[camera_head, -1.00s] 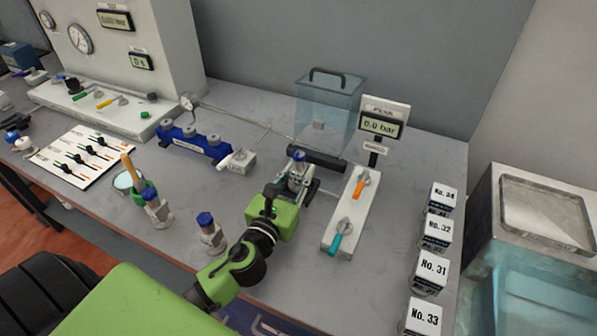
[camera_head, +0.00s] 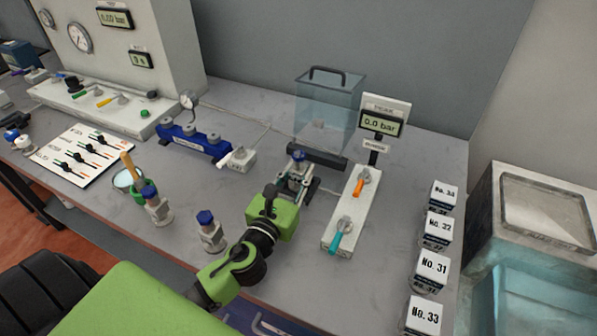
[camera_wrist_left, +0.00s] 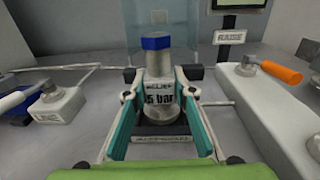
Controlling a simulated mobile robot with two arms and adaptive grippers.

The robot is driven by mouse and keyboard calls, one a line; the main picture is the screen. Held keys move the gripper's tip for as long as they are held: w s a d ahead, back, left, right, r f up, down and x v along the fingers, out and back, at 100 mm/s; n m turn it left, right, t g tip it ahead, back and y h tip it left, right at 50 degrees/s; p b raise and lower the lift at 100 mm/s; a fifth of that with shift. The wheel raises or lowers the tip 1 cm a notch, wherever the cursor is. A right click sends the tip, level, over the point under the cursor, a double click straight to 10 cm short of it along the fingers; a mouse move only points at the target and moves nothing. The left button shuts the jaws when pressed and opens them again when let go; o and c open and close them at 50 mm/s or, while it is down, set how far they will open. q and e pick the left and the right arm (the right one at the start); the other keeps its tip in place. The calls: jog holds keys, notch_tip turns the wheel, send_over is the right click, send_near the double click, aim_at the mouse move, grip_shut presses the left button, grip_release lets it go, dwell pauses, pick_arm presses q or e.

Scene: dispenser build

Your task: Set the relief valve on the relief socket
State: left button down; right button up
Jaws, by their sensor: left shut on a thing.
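The relief valve (camera_wrist_left: 157,78) is a grey metal body with a blue cap and a label reading "RELIEF 5 bar". It stands upright between the teal-padded fingers of my left gripper (camera_wrist_left: 160,108), which is shut on it. In the head view the valve's blue cap (camera_head: 299,155) shows above the left gripper (camera_head: 295,180), in front of the clear tank. A dark-edged base with lettering (camera_wrist_left: 160,138) lies under the valve in the wrist view. I cannot tell whether this is the relief socket or whether the valve touches it. My right gripper is not in view.
Two more blue-capped valves (camera_head: 208,230) (camera_head: 157,208) stand on the bench to the left. A clear tank (camera_head: 328,105) is behind the gripper. A panel with orange and teal levers (camera_head: 349,208) is close on the right. Numbered boxes (camera_head: 432,268) line the right edge.

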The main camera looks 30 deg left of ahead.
aim_at(296, 180)
pick_arm(q)
jog(key=shift+f, duration=0.25)
jog(key=c, duration=2)
grip_release()
jog(key=shift+s, duration=0.1)
jog(key=shift+s+d+f+b, duration=0.1)
jog(key=shift+s+b, duration=0.1)
jog(key=shift+s, duration=0.7)
jog(key=shift+s+d+r+b, duration=0.1)
jog(key=shift+s+b, duration=0.1)
jog(key=shift+s, duration=0.65)
jog(key=shift+s+d+f+b, duration=0.1)
jog(key=shift+s+b, duration=0.1)
jog(key=shift+s, duration=0.7)
jog(key=shift+s+d+b, duration=0.15)
jog(key=shift+s+b, duration=0.7)
jog(key=shift+s, duration=1.95)
